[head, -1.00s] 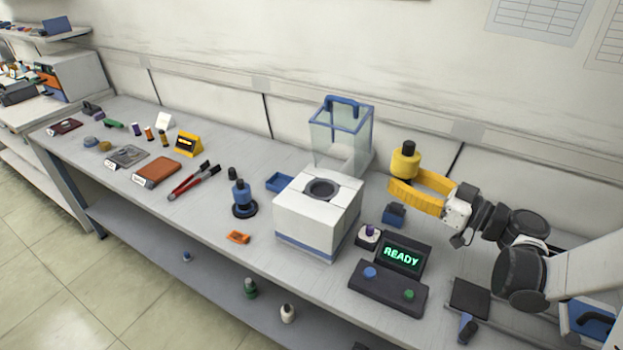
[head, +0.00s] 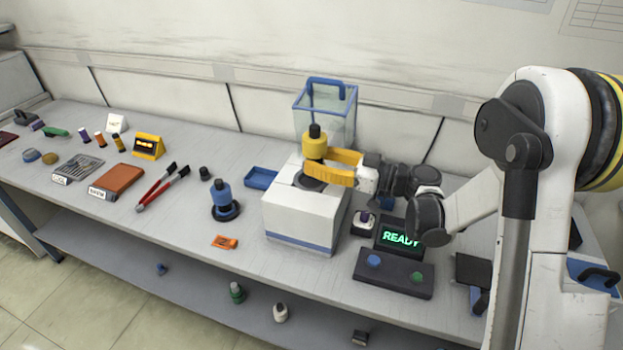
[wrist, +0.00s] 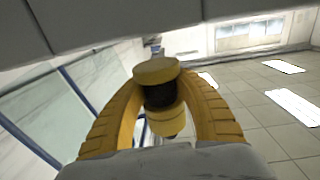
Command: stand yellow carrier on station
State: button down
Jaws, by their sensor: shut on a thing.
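The yellow carrier (head: 315,147), a yellow body with a dark top knob, is upright in my gripper (head: 322,172). The yellow fingers are shut around it. It is over the top of the white station block (head: 300,220), which has a blue band low on its side. The dark round opening (head: 308,184) in the block's top is partly hidden by the fingers. I cannot tell whether the carrier touches the block. In the wrist view the carrier (wrist: 157,72) sits between both fingers of my gripper (wrist: 162,95).
A clear box with blue edges (head: 325,112) stands close behind the station. A console reading READY (head: 395,270) is to the right. A blue carrier on a black base (head: 223,203), a blue tray (head: 261,178) and an orange piece (head: 225,242) are to the left.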

aim_at(312, 183)
jog(key=shift+w+a+f, duration=0.3)
jog(key=shift+a+f, duration=0.05)
jog(key=shift+a, duration=0.05)
jog(key=shift+f+b, duration=1.1)
jog(key=shift+f, duration=0.75)
jog(key=shift+f, duration=0.2)
jog(key=c, duration=0.9)
grip_release()
jog(key=shift+c, duration=0.2)
jog(key=shift+r, duration=0.1)
